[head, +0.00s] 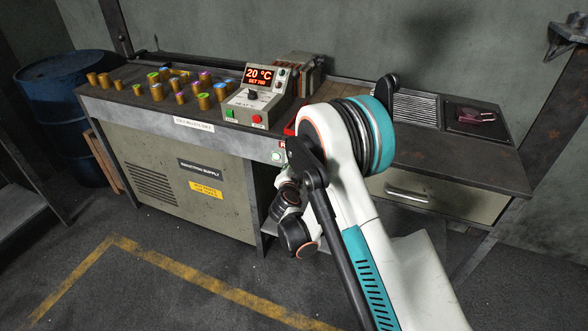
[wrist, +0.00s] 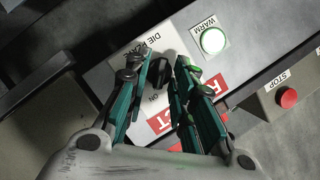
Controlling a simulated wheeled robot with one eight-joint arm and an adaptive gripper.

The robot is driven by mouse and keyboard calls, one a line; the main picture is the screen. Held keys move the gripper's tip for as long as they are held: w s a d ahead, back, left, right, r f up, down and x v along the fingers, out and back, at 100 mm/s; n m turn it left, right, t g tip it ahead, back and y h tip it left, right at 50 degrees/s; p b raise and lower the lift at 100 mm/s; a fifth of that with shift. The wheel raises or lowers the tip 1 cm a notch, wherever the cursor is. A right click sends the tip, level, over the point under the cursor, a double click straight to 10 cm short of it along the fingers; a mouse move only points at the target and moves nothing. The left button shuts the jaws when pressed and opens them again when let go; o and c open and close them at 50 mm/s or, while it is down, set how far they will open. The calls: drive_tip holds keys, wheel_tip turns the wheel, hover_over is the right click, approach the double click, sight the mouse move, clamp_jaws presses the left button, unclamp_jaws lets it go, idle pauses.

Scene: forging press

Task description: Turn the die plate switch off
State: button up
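The die plate switch is a dark knob (wrist: 157,76) on a light panel (wrist: 125,45) in the wrist view, with "DIE PLATE" lettering partly covered and "ON" beside it. A round lamp marked WARM (wrist: 213,41) glows pale green on the same panel. My gripper (wrist: 160,68) is open, its two teal and black fingers apart on either side of the knob. The left finger is close to the knob; I cannot tell if it touches. In the head view my arm hides the knob, and a small lit lamp (head: 276,156) shows at the bench front.
A red sign (wrist: 160,121) and a red STOP button (wrist: 288,98) are near the fingers in the wrist view. In the head view, a control box reading 20 °C (head: 256,98) and several billets (head: 181,97) stand on the bench. A dark red object (head: 475,115) lies at right.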

clamp_jaws()
drive_tip(key=shift+r+n, duration=0.1)
drive_tip(key=shift+n, duration=0.2)
drive_tip(key=shift+w+a+n+g+h, duration=0.15)
drive_tip(key=shift+n+g+h, duration=0.3)
drive_tip(key=shift+n+h, duration=1.15)
drive_tip(key=shift+a+n+g+h, duration=0.25)
drive_tip(key=shift+n+g+h, duration=0.5)
drive_tip(key=shift+n, duration=1.5)
drive_tip(key=shift+w+a+n+g+h, duration=0.1)
drive_tip(key=shift+a+n+g+h, duration=0.1)
drive_tip(key=shift+n+h, duration=1.5)
drive_tip(key=shift+n, duration=0.45)
